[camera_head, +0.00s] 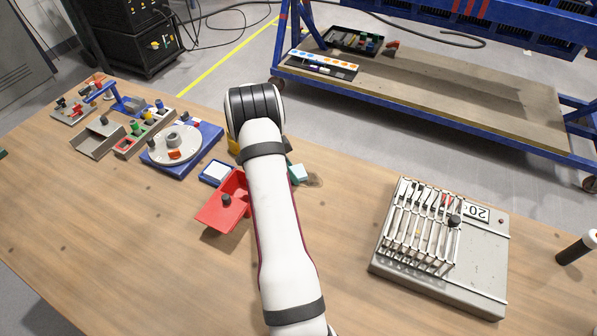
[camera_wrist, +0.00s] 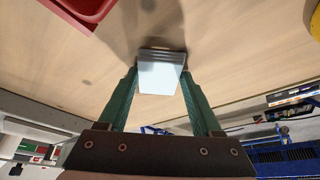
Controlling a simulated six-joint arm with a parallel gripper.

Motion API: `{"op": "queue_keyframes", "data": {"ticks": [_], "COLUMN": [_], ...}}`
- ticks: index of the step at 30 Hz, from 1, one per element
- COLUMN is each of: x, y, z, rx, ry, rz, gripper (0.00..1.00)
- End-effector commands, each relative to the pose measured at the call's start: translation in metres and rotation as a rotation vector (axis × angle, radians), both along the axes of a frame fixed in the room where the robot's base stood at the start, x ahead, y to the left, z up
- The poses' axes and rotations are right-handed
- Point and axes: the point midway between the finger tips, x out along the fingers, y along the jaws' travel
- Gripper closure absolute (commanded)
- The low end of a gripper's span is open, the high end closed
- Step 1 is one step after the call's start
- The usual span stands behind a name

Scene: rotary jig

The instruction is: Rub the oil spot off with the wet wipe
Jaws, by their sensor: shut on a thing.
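My gripper (camera_wrist: 160,82) is shut on the pale wet wipe (camera_wrist: 160,76), a small block-like pad between the two green fingers in the wrist view. In the head view my arm hides most of the gripper, but the pale wipe (camera_head: 299,173) shows just right of the arm, low over the wooden table. The oil spot (camera_head: 315,181) is a brownish stain on the table directly right of the wipe. In the wrist view a dark patch lies beyond the wipe; I cannot tell stain from shadow there. Whether the wipe touches the table is unclear.
A red bin (camera_head: 215,217) and a blue tray (camera_head: 205,179) with a white pad stand left of my arm. A rotary jig with a round plate (camera_head: 160,151) is farther left. A grey lever fixture (camera_head: 485,265) stands right. Bare table lies between the stain and that fixture.

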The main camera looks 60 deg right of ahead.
Motion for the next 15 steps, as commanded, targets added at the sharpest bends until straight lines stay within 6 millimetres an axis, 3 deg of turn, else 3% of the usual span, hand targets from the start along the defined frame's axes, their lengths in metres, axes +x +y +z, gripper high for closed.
{"op": "queue_keyframes", "data": {"ticks": [15], "x": [-0.049], "y": [0.000], "z": [-0.001], "rx": [0.001], "ry": [0.002], "rz": [-0.001], "gripper": [0.79]}}
